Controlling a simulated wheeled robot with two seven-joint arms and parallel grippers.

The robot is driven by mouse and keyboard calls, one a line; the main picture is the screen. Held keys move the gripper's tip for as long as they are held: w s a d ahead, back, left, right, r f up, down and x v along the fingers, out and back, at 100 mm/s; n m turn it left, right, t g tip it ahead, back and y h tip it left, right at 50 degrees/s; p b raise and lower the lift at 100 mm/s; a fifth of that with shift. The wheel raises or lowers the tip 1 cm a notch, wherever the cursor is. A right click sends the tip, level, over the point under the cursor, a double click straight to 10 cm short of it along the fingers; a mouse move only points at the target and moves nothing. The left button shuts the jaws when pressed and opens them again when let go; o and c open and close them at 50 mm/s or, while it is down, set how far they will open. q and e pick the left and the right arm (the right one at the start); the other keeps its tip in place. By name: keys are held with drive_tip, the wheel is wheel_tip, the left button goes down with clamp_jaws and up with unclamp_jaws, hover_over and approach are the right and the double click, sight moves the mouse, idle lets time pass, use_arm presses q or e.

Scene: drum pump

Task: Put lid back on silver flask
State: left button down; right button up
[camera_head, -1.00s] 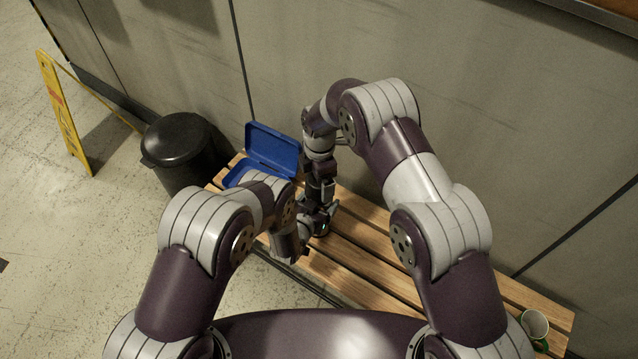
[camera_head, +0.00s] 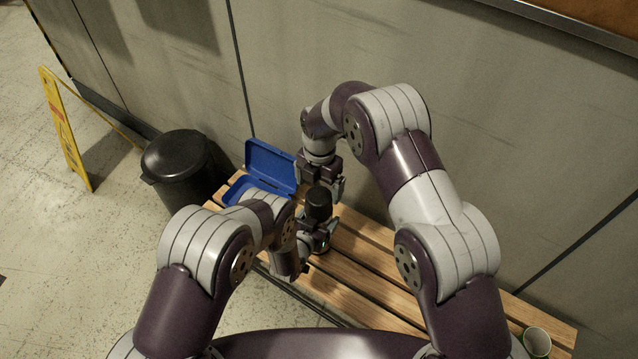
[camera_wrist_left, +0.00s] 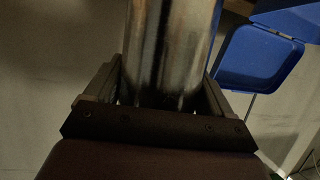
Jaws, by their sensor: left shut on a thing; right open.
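The silver flask shows in the left wrist view (camera_wrist_left: 170,50) as a shiny metal cylinder between the fingers of my left gripper (camera_wrist_left: 165,100). In the head view my left gripper (camera_head: 318,238) is shut on the flask low down, at the bench. The black lid (camera_head: 318,204) sits upright on top of the flask; whether it is fully seated I cannot tell. My right gripper (camera_head: 326,184) is open and empty just behind the lid, towards the wall. The flask's body is mostly hidden by my left gripper and arm in the head view.
An open blue box (camera_head: 270,167) stands at the left end of the slatted wooden bench (camera_head: 375,262). A black bin (camera_head: 176,160) and a yellow floor sign (camera_head: 65,130) are further left. A white cup (camera_head: 537,341) is at the bench's right end. The wall closes off the back.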

sight(319, 195)
drive_tip(key=shift+f, duration=4)
drive_tip(key=c, duration=1.1)
drive_tip(key=shift+o, duration=0.2)
drive_tip(key=m, duration=0.6)
drive_tip(key=shift+m, duration=0.3)
drive_tip(key=o, duration=1.1)
drive_tip(key=shift+r, duration=2.25)
wheel_tip(319, 195, up, 12)
